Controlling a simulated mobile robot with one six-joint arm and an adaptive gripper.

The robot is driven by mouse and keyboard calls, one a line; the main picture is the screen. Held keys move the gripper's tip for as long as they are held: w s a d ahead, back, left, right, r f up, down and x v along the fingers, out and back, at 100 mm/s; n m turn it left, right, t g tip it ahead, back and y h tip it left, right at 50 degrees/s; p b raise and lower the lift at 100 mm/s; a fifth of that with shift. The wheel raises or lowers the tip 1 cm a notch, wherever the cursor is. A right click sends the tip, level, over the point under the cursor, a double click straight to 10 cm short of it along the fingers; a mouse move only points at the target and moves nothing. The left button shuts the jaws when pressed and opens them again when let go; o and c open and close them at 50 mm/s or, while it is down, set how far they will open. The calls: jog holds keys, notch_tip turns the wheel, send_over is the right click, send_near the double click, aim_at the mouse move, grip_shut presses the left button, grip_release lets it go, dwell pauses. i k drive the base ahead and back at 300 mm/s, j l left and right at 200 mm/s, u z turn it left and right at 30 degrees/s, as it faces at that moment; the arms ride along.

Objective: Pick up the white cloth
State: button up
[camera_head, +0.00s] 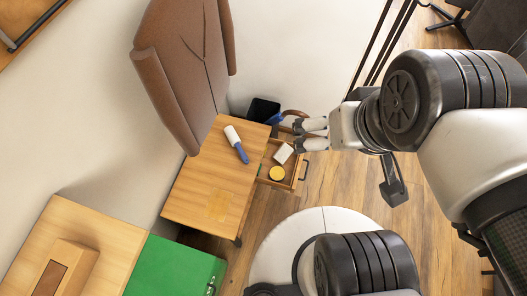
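A small white folded thing, which looks like the white cloth (283,153), lies in the open drawer (295,175) of a wooden cabinet. My gripper (299,135) is above and just beyond the cloth in the picture, over the drawer's far end. Its two fingers are apart, with nothing seen between them. The fingers do not appear to touch the cloth, though their height above the drawer is hard to tell.
A yellow round thing (277,173) shares the drawer. A blue and white bottle-like thing (237,144) lies on the cabinet top (190,190). A dark bin (263,109) and brown chair (185,60) stand close by. Wood floor (335,180) right of the drawer is clear.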

aim_at(283, 153)
jog(key=i+l, duration=0.45)
jog(key=i+l+u, duration=0.1)
jog(key=i+l, duration=0.3)
jog(key=l, duration=0.2)
jog(key=u, duration=2.1)
jog(key=l, duration=0.1)
